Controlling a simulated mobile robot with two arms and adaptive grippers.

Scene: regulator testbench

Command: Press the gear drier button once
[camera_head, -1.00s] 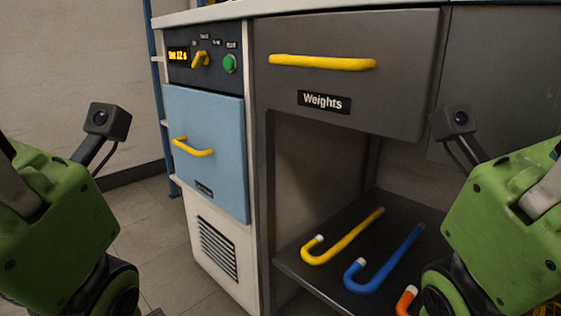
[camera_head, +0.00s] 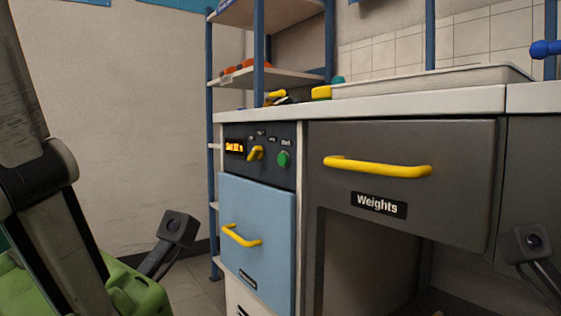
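The drier (camera_head: 258,228) is built into the bench at centre left, with a dark control panel above a shut light-blue door with a yellow handle (camera_head: 241,236). The panel has a lit orange display (camera_head: 235,148), a yellow knob (camera_head: 256,153) and a round green button (camera_head: 284,159) at its right end. The label above the button seems to read "Start". Nothing touches or covers the button. The fingers of both grippers are out of view.
Right of the drier is a shut grey drawer (camera_head: 458,195) marked "Weights" with a yellow handle (camera_head: 377,167). The white worktop (camera_head: 420,104) carries a pale tray (camera_head: 430,82). Blue-framed shelves (camera_head: 270,76) stand behind. The space before the panel is clear.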

